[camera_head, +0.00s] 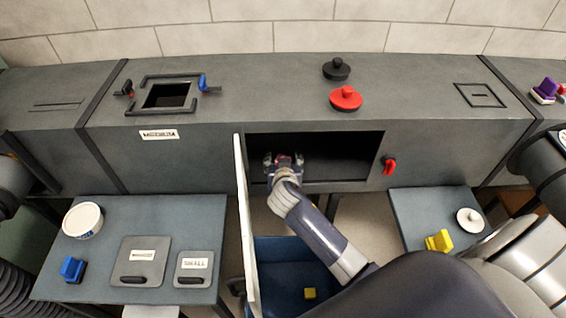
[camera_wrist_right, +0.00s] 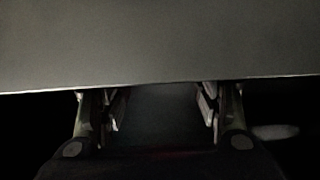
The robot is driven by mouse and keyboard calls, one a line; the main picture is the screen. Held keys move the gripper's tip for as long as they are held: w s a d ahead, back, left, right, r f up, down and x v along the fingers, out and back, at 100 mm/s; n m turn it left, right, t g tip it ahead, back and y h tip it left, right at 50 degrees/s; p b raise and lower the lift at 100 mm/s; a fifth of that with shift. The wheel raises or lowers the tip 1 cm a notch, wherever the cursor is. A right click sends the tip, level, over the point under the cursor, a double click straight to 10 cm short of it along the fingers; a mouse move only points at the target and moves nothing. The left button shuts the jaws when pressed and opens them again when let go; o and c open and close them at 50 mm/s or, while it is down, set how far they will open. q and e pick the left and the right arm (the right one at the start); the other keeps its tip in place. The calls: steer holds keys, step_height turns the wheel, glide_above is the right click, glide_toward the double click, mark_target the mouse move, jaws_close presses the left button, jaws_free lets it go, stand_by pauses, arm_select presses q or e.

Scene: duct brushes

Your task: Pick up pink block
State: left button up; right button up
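No pink block can be made out clearly in either view. My right gripper (camera_head: 283,160) reaches into the dark rectangular opening in the front of the grey duct (camera_head: 420,140). In the right wrist view its two fingers (camera_wrist_right: 160,108) stand apart, with no object visible between them. The inside of the duct is very dark, so whatever lies deeper in it is hidden. My left gripper is not in view.
An open door panel (camera_head: 245,225) stands at the opening's left edge. Black (camera_head: 336,69) and red (camera_head: 346,98) knobbed discs sit on top. A blue bin (camera_head: 285,255) below holds a yellow block (camera_head: 310,294). Side tables (camera_head: 205,215) hold lids and brushes.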

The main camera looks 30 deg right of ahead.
steer(key=c, duration=0.4)
steer(key=shift+o, duration=0.2)
steer(key=shift+r, duration=0.4)
step_height(320, 180, up, 2)
steer(key=shift+r, duration=0.25)
steer(key=shift+c, duration=1.4)
steer(key=s, duration=0.5)
steer(key=s+a+r+b, duration=0.1)
steer(key=s, duration=0.4)
steer(key=s+a, duration=0.1)
steer(key=s, duration=0.4)
steer(key=shift+s+a+r, duration=0.2)
steer(key=shift+s+r, duration=0.1)
steer(key=shift+s, duration=0.1)
jaws_close()
steer(key=o, duration=1.4)
jaws_free()
steer(key=shift+c, duration=0.2)
